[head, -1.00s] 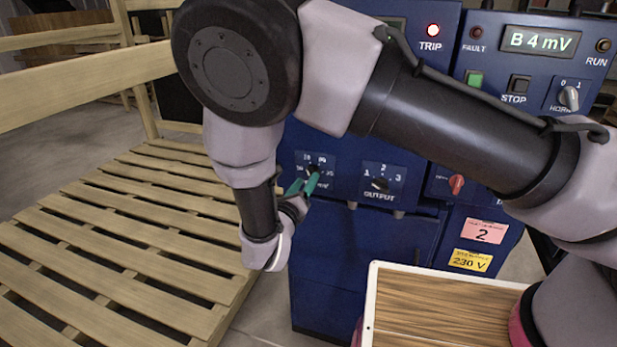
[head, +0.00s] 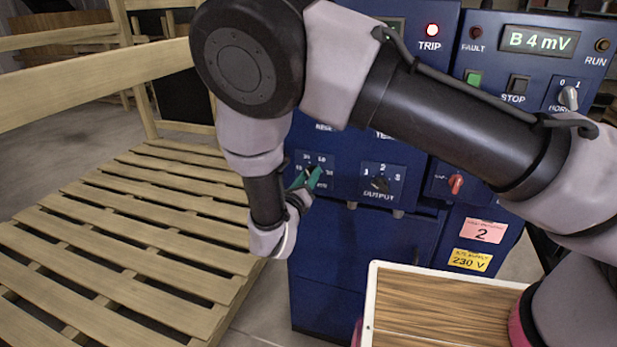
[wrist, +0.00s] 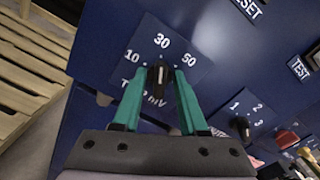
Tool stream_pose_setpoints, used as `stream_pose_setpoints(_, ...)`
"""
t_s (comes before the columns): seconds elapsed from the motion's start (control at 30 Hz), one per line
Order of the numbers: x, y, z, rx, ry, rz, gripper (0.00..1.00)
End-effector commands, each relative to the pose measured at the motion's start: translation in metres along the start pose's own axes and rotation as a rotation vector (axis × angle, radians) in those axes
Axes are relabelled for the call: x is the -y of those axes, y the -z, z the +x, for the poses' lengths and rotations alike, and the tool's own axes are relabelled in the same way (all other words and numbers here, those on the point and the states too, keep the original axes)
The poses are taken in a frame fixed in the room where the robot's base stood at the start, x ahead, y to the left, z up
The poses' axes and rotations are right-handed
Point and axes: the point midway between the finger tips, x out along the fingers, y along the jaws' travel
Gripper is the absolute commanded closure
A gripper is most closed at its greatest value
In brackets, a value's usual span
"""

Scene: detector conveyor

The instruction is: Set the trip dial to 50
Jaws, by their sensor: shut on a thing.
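The trip dial is a small dark knob (wrist: 159,82) on a blue plate marked 10, 30 and 50 in the wrist view. Its pale pointer mark appears to face about the 30. The lettering below it, ending in mV, is partly covered. My gripper (wrist: 159,78) has its two teal fingers on either side of the knob, shut on it. In the head view my gripper (head: 306,178) is at the dial plate (head: 325,160) on the blue cabinet, and its fingers cover most of the dial.
To the right are the OUTPUT selector (head: 380,184) and a red switch (head: 456,184). A wooden pallet-like platform (head: 130,230) lies left, and a wood-topped tray (head: 440,310) stands front right.

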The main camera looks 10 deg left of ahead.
Motion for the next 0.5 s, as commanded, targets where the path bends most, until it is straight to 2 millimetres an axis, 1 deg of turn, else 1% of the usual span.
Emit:
stream_pose_setpoints(0.27,-0.0001,0.0004,-0.0009,0.0,-0.002,0.132,1.0)
stream_pose_setpoints(0.5,0.001,0.0008,-0.0008,0.0,-0.001,0.343,1.0)
